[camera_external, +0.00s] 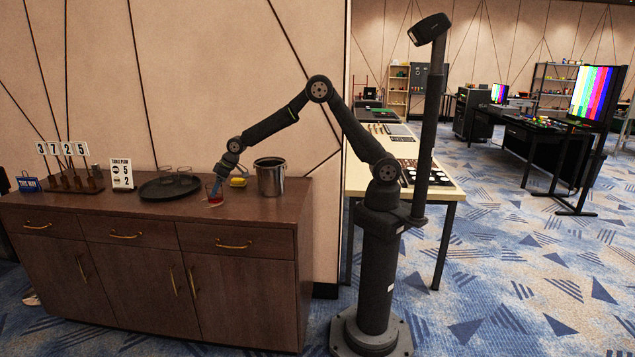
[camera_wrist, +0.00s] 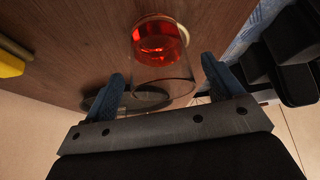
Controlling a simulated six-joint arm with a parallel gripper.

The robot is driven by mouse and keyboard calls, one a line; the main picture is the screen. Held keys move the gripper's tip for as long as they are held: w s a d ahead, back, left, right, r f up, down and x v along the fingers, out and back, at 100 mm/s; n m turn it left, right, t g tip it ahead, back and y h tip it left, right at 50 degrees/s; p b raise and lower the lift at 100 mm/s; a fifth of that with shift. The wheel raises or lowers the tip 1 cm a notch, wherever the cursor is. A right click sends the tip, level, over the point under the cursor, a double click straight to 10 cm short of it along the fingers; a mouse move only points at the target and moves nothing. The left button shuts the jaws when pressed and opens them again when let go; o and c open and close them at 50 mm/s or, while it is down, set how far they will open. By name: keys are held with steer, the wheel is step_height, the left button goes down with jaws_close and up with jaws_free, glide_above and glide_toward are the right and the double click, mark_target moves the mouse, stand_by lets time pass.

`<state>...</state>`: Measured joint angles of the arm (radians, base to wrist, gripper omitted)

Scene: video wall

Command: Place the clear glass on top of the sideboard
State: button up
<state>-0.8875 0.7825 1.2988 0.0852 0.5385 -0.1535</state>
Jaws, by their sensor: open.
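A clear glass with red liquid in its bottom (camera_external: 214,196) stands on top of the wooden sideboard (camera_external: 130,222), near the front edge and right of the tray. In the wrist view the clear glass (camera_wrist: 160,45) shows with its rim towards me and the red liquid at its far end. My gripper (camera_external: 222,178) points down just over the glass. In the wrist view, the blue fingers of my gripper (camera_wrist: 163,78) are apart, one on each side of the glass. I cannot tell whether either finger touches it.
A dark round tray (camera_external: 152,191) with clear glasses (camera_external: 184,174) is left of my gripper. A metal pot (camera_external: 270,178) and a yellow item (camera_external: 238,182) are close on the right. A sign (camera_external: 122,174) and number cards (camera_external: 62,149) stand further left.

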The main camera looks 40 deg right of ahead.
steer(key=v, duration=0.9)
steer(key=x, duration=1.2)
steer(key=shift+w+r, duration=0.1)
steer(key=shift+r, duration=1.35)
